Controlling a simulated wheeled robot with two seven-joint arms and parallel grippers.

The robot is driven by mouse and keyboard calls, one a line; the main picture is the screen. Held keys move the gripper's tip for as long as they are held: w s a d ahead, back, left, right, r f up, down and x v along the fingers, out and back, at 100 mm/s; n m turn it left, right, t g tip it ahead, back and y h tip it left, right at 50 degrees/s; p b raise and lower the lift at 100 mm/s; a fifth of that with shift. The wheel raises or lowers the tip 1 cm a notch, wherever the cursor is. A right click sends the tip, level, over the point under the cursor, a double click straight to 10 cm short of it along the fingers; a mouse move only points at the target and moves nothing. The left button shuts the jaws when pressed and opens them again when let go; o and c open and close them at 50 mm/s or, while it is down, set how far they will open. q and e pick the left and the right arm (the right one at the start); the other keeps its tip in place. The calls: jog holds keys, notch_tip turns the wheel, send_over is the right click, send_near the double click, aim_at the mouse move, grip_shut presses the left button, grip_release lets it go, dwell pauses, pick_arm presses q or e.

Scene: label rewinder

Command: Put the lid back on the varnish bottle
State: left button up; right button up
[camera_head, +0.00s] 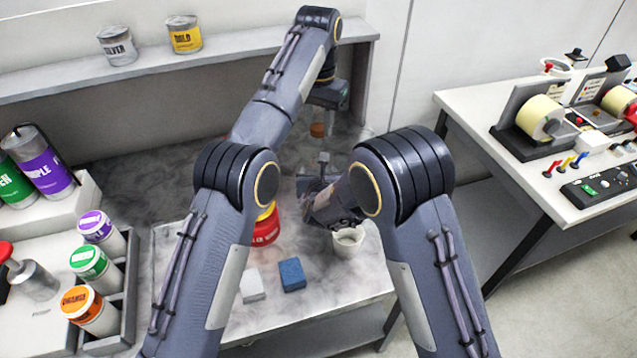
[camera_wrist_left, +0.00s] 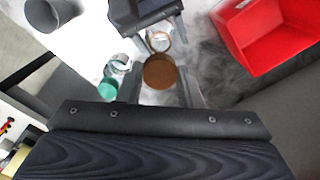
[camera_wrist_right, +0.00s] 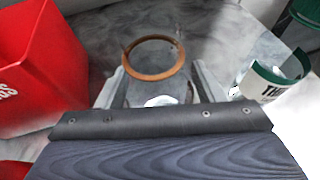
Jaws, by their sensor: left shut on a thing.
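My left gripper (camera_head: 325,110) is shut on a brown round lid (camera_head: 317,130), which shows flat between its fingers in the left wrist view (camera_wrist_left: 160,72). My right gripper (camera_wrist_right: 155,88) has its fingers on both sides of the varnish bottle (camera_wrist_right: 153,76), pressed close to it. The bottle is open, with an orange-brown ring at its mouth. In the left wrist view the bottle's ringed mouth (camera_wrist_left: 158,40) is beside the lid, apart from it. In the head view the bottle is largely hidden by my right gripper.
A white cup (camera_head: 347,240), a blue block (camera_head: 292,274) and a white block (camera_head: 251,287) are near the front. A green-labelled can (camera_wrist_right: 275,78) stands right of the bottle.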

jog(key=c, duration=1.1)
pick_arm(q)
jog(key=shift+f, duration=2.45)
jog(key=shift+f, duration=0.15)
jog(key=shift+f, duration=0.75)
jog(key=shift+f, duration=0.6)
